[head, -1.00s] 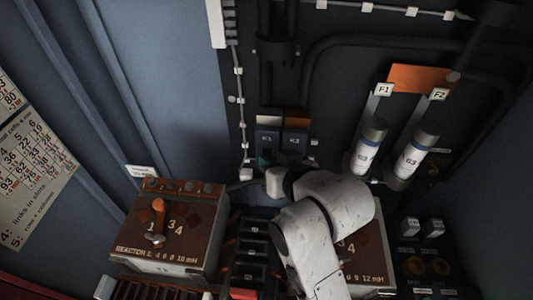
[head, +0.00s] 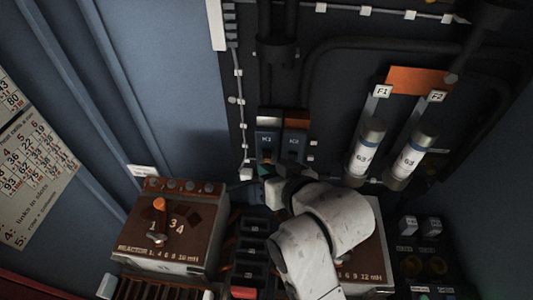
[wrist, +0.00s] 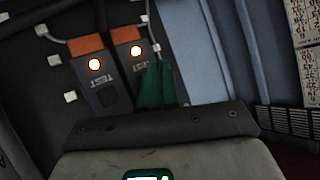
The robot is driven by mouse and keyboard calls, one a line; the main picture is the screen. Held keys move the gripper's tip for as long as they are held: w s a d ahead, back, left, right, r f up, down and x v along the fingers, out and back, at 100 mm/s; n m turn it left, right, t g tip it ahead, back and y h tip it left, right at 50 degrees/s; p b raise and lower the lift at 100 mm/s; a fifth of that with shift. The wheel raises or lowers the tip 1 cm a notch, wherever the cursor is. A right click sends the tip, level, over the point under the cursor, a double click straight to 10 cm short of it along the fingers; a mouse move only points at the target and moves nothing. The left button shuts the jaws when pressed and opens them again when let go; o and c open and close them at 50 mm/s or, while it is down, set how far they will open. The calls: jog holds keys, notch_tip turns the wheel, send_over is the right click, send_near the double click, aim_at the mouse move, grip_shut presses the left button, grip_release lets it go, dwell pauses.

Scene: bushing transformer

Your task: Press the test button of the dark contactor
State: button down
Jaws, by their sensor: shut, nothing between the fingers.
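Two contactors stand side by side on the back panel: K1 (head: 267,143) with a pale top and K2 (head: 295,143) with an orange top. In the wrist view both contactors, the left one (wrist: 104,88) and the right one (wrist: 139,66), show a bright round lamp and a TEST label. I cannot tell from the lamps which is the dark one. My gripper's green fingers (wrist: 156,84) are shut and empty, just beside the right contactor there. In the head view my gripper (head: 264,170) is at the lower end of K1, partly hidden. Contact is not clear.
Reactor boxes stand below: the left one (head: 170,225) with an orange-handled lever, the other behind my arm. Two fuse cylinders (head: 366,147) (head: 409,157) rise to the right. A cable run (head: 240,110) passes left of K1.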

jog(key=s+p, duration=0.1)
jog(key=s, duration=0.3)
jog(key=shift+s, duration=0.35)
jog(key=shift+w+f, duration=0.15)
jog(key=shift+w, duration=0.1)
dwell(0.5)
jog(key=shift+f, duration=0.1)
